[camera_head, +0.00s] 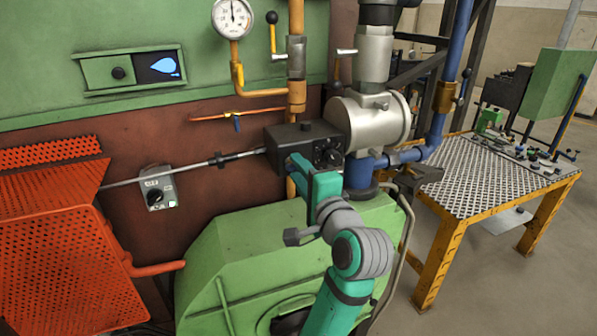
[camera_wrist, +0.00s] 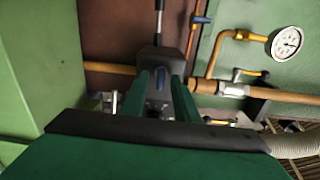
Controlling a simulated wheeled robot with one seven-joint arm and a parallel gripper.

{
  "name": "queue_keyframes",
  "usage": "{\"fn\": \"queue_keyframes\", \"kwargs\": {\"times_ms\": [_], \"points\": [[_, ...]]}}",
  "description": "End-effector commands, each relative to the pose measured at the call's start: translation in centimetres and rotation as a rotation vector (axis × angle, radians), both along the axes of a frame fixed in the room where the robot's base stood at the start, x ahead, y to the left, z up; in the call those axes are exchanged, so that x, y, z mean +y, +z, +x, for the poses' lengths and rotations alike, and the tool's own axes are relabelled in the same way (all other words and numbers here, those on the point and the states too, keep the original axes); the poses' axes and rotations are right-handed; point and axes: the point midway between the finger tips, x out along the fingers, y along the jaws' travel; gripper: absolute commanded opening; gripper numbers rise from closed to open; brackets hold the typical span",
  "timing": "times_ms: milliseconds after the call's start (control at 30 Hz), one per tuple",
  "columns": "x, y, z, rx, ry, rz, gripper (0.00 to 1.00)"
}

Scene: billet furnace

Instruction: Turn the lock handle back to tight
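A black box (camera_head: 305,143) with round knobs on its front sits on the furnace, at the end of a long thin rod. In the wrist view the dark box (camera_wrist: 158,62) lies straight ahead and carries a small blue part (camera_wrist: 159,80), which may be the lock handle; I cannot be sure. My gripper (camera_wrist: 161,78) has its two green fingers apart, on either side of that blue part. I cannot tell whether they touch it. In the head view my arm reaches up to the box and hides part of it and the fingertips.
A silver cylinder (camera_head: 370,122) and blue pipes (camera_head: 437,125) stand right of the box. Copper pipes (camera_head: 296,60) and a gauge (camera_head: 233,18) are above. An orange mesh guard (camera_head: 60,270) is at left. A yellow-framed table (camera_head: 490,180) stands at right, with open floor beyond.

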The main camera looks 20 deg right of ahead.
Motion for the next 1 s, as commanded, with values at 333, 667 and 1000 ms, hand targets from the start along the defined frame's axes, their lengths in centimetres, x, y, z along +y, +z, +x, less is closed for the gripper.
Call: {"fn": "queue_keyframes", "kwargs": {"times_ms": [333,667,1000], "points": [[0.0,0.0,-2.8,-0.003,-0.001,-0.002,0.28],[-0.3,0.0,-8.7,-0.001,-0.001,-0.001,0.28],[-0.3,0.0,-10.8,0.000,0.001,0.000,0.28]]}}
